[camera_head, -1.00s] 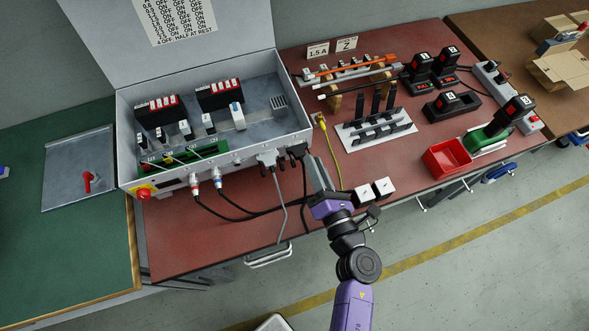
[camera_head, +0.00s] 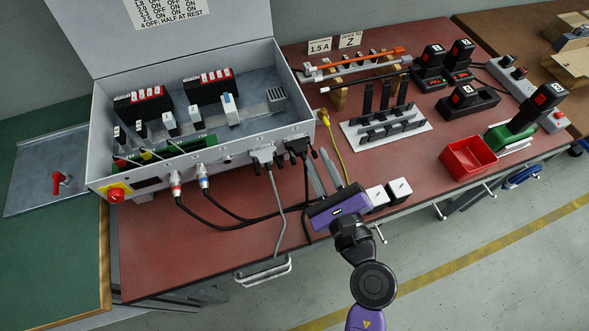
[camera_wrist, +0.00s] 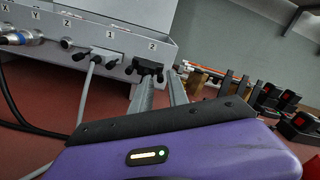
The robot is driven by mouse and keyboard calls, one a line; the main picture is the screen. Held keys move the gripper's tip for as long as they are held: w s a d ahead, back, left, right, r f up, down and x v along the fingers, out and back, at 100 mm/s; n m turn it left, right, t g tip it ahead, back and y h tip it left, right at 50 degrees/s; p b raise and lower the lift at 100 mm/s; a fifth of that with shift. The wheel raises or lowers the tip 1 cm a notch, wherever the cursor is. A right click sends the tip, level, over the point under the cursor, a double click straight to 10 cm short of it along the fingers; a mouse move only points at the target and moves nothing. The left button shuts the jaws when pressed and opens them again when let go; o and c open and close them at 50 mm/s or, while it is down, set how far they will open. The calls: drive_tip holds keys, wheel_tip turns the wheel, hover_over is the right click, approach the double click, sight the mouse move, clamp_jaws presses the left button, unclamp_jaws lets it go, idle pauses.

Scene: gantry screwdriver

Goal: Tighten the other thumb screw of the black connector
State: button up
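The black connector (camera_head: 297,147) is plugged into the front of the grey box, at the port marked 2 in the wrist view (camera_wrist: 148,66). Its dark thumb screws stick out at its two sides; the left one (camera_wrist: 129,70) and the right one (camera_wrist: 160,76) show small in the wrist view. I cannot tell how tight either is. My gripper (camera_head: 319,153) is open, its two grey fingers apart and pointing toward the connector. In the wrist view the fingertips (camera_wrist: 160,80) are just below and to the right of it. Nothing is between them.
A grey connector (camera_head: 262,157) with its cable sits left, at port 1. Round plugs (camera_head: 203,175) with black cables are further left. The red bench top (camera_head: 240,225) in front is partly clear.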

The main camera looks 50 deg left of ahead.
clamp_jaws()
drive_tip(key=shift+r+p, duration=0.1)
drive_tip(key=shift+p, duration=0.2)
